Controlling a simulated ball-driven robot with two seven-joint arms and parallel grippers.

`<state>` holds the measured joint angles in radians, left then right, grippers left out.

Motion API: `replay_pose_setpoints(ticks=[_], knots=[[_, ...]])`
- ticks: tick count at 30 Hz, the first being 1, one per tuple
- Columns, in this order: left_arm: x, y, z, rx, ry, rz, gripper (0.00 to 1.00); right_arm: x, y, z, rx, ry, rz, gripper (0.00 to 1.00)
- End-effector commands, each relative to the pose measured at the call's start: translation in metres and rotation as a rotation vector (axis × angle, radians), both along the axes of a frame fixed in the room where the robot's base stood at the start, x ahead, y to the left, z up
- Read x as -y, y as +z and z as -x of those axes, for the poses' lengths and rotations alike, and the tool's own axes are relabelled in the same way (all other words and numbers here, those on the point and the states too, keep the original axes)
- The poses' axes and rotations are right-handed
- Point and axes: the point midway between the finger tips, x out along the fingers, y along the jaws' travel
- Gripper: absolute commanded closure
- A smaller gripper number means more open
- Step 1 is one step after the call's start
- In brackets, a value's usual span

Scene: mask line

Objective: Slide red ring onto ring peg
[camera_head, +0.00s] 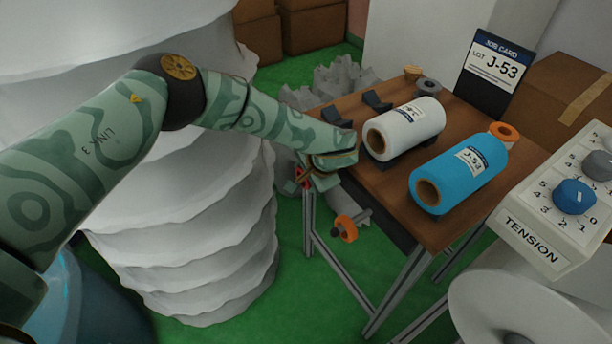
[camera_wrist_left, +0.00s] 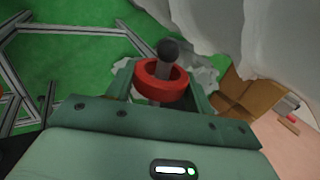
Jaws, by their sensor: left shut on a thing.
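The red ring (camera_wrist_left: 160,92) sits between the two fingers of my left gripper (camera_wrist_left: 160,88) in the left wrist view. A grey peg with a dark rounded tip (camera_wrist_left: 168,48) shows through the ring's hole, and its tip stands out past the ring's far rim. The ring appears to be around the peg; how far along it I cannot tell. In the head view my left gripper (camera_head: 312,180) is shut on the ring off the table's left edge, with only a bit of red (camera_head: 306,180) showing. My right gripper is out of view.
The wooden table (camera_head: 385,195) holds a white roll (camera_head: 410,122), a blue roll (camera_head: 460,170) and a job card (camera_head: 493,62). An orange wheel-like part (camera_head: 346,228) is below the table's left edge. A large white wavy stack (camera_head: 185,235) stands close to my left arm.

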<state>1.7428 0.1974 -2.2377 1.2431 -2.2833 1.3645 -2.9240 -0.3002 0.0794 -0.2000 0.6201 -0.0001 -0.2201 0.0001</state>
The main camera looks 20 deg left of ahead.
Motion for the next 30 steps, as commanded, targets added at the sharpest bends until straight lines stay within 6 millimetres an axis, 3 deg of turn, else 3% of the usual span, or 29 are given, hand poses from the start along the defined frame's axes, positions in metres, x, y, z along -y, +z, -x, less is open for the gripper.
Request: replay_pose_setpoints(ticks=[22, 23, 25, 30], knots=[[0.0000, -0.0056, 0.0000, 0.000, 0.001, 0.000, 0.70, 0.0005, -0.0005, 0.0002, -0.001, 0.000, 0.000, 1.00], [0.0000, -0.0056, 0.0000, 0.000, 0.001, 0.000, 0.45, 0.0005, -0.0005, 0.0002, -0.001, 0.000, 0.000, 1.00], [0.0000, -0.0056, 0.0001, 0.000, 0.001, 0.000, 0.26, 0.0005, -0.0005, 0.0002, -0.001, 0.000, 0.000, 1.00], [0.0000, -0.0056, 0.0001, 0.000, 0.001, 0.000, 0.22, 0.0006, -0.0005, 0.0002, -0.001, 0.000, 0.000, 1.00]])
